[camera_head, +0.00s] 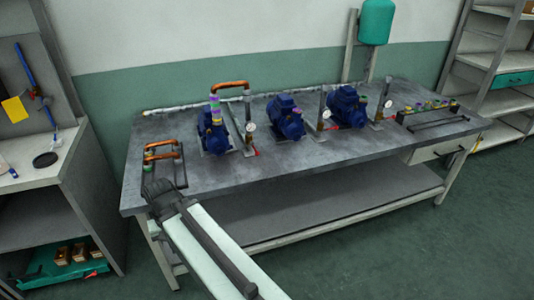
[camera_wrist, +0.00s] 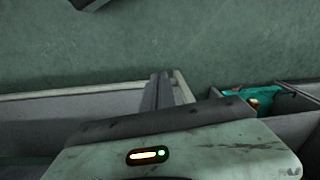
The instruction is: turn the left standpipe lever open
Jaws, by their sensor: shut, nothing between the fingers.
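The left standpipe (camera_head: 247,108) stands on the bench to the right of the leftmost blue pump, with a round white gauge on it. A small red part, which looks like its lever (camera_head: 257,152), shows low at its foot; its exact angle is too small to tell. My gripper (camera_head: 155,187) is at the bench's front left corner, well to the left of and nearer than the left standpipe, touching nothing that I can make out. It is shut and empty. In the wrist view my gripper (camera_wrist: 158,92) points away over the floor, and no standpipe shows there.
The grey bench (camera_head: 300,160) carries several blue pumps (camera_head: 286,118) and two more standpipes to the right. A dark frame with orange handles (camera_head: 160,150) stands near my gripper. A side counter (camera_head: 40,170) is at the left. The bench's front strip is clear.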

